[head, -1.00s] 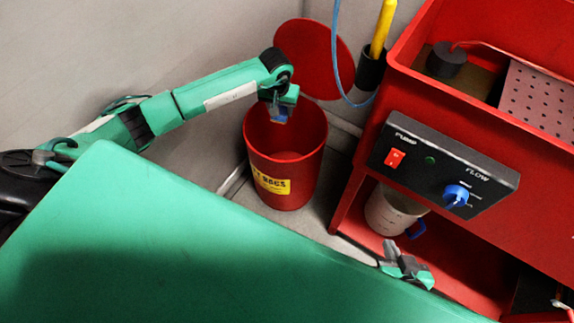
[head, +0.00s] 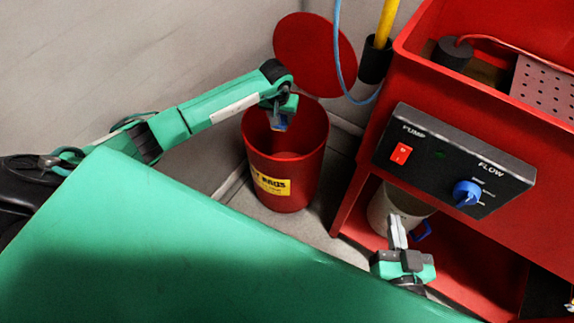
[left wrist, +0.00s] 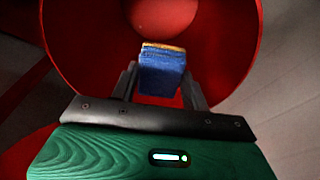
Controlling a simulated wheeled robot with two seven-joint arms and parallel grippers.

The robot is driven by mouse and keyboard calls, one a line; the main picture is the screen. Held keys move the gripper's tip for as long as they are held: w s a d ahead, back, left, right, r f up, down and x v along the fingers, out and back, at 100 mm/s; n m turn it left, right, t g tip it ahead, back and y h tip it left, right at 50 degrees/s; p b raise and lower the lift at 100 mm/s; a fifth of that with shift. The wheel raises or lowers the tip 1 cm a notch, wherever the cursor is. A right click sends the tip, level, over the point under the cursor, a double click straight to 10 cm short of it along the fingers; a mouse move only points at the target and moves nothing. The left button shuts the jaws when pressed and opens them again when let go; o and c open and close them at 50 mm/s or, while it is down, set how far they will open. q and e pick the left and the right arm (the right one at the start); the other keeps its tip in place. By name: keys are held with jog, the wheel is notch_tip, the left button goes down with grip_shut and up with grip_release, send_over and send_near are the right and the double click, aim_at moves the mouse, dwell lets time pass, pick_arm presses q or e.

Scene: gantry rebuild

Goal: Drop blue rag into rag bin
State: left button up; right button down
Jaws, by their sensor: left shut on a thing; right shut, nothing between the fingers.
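The red rag bin (head: 288,180) stands on the floor by the wall, with a yellow label on its front and its round red lid (head: 315,54) tilted up behind it. My left gripper (head: 279,121) is at the bin's mouth, pointing down. It is shut on the blue rag (left wrist: 162,72), which shows between the fingers in the left wrist view with the open bin (left wrist: 240,60) beyond it. In the head view only a little of the rag (head: 279,124) shows. My right gripper (head: 396,232) is shut and empty at the lower right, in front of the red washer's lower shelf.
A red parts washer (head: 490,120) with a black pump and flow panel (head: 455,160) stands right of the bin. A pale bucket (head: 385,207) sits on its lower shelf. A blue hose (head: 338,50) and a yellow-handled tool (head: 385,25) in a black holder are behind.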

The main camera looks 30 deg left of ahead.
pick_arm(q)
jog(key=shift+f, duration=0.3)
pick_arm(e)
jog(key=shift+w+d+r+t, duration=0.15)
jog(key=shift+w+r+t, duration=0.2)
jog(key=shift+r+t, duration=0.35)
pick_arm(q)
jog(key=o, duration=1.1)
jog(key=shift+c, duration=0.2)
